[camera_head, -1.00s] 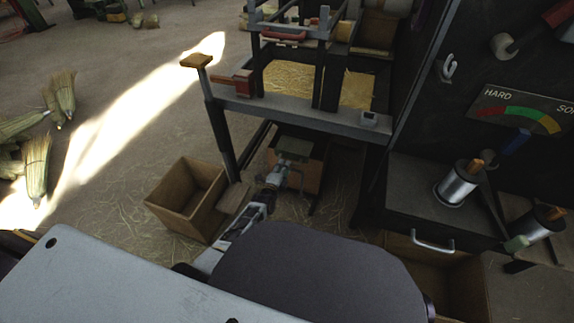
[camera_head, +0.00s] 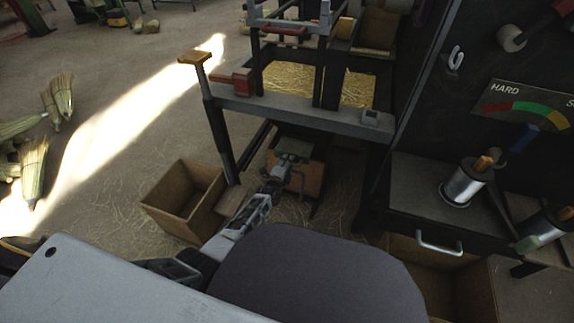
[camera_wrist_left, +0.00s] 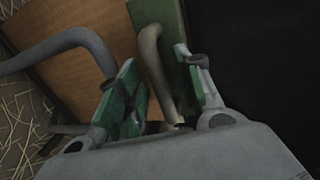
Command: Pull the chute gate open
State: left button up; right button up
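The chute gate shows as a green plate (camera_head: 294,148) on a wooden chute (camera_head: 309,178) under the machine's frame. In the left wrist view the green plate (camera_wrist_left: 166,22) has a pale bar handle (camera_wrist_left: 153,65) standing in front of it. My left gripper (camera_head: 280,172) is low under the frame, right at the gate. Its two green-padded fingers (camera_wrist_left: 165,92) stand apart on either side of the handle, with a gap visible on the right side. The handle's lower end is partly hidden by the gripper. My right gripper is out of view.
A grey curved bar (camera_wrist_left: 55,48) is left of my fingers. An open wooden box (camera_head: 183,200) stands left of the chute. The grey frame beam (camera_head: 300,113) is above my gripper. A drawer cabinet (camera_head: 445,205) with wire spools is on the right.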

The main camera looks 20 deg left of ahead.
pick_arm(q)
grip_shut()
jog(key=shift+s, duration=0.15)
dwell(0.4)
jog(key=f+p+v, duration=0.3)
jog(key=p+v, duration=0.8)
jog(key=v, duration=0.4)
jog(key=shift+s+f, duration=0.25)
jog(key=shift+s, duration=0.05)
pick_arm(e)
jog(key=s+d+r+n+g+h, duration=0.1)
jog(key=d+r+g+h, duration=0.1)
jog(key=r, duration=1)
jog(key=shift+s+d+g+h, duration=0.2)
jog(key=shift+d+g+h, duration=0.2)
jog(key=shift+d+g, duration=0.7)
